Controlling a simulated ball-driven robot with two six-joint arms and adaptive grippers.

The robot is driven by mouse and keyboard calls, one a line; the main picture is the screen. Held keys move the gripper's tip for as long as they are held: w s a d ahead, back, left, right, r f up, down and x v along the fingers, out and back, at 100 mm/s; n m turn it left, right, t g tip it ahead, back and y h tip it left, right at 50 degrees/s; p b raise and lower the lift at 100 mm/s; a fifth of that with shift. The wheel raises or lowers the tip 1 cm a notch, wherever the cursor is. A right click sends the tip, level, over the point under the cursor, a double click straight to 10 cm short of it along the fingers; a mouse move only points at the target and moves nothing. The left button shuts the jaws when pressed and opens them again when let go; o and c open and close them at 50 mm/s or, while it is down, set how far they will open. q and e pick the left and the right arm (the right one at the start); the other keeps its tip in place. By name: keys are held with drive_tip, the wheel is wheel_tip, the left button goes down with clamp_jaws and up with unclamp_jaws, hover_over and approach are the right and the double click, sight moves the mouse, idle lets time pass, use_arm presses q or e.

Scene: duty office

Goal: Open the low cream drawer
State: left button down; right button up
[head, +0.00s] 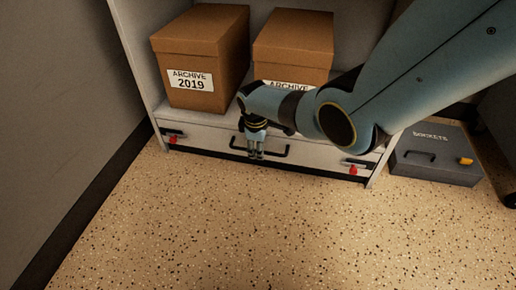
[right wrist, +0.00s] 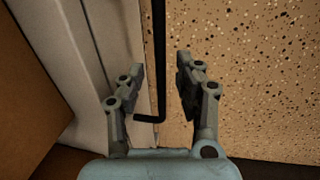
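The low cream drawer (head: 207,137) is at the foot of the shelf unit in the head view, its front looking flush with the unit. Its black bar handle (head: 287,152) is at the middle of the front, partly hidden by my right gripper (head: 255,156). In the right wrist view the handle (right wrist: 158,65) runs between the two fingers of my right gripper (right wrist: 161,78). The fingers are apart, with a gap on each side of the bar. My left gripper is not in view.
Black latches with red tags sit at the drawer's left (head: 173,140) and right (head: 353,170) ends. Archive boxes (head: 200,45) (head: 293,40) stand on the shelf above. A dark grey case (head: 435,160) lies on the floor to the right. The speckled floor (head: 220,230) in front is clear.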

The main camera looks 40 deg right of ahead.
idle(0.3)
clamp_jaws()
idle(0.3)
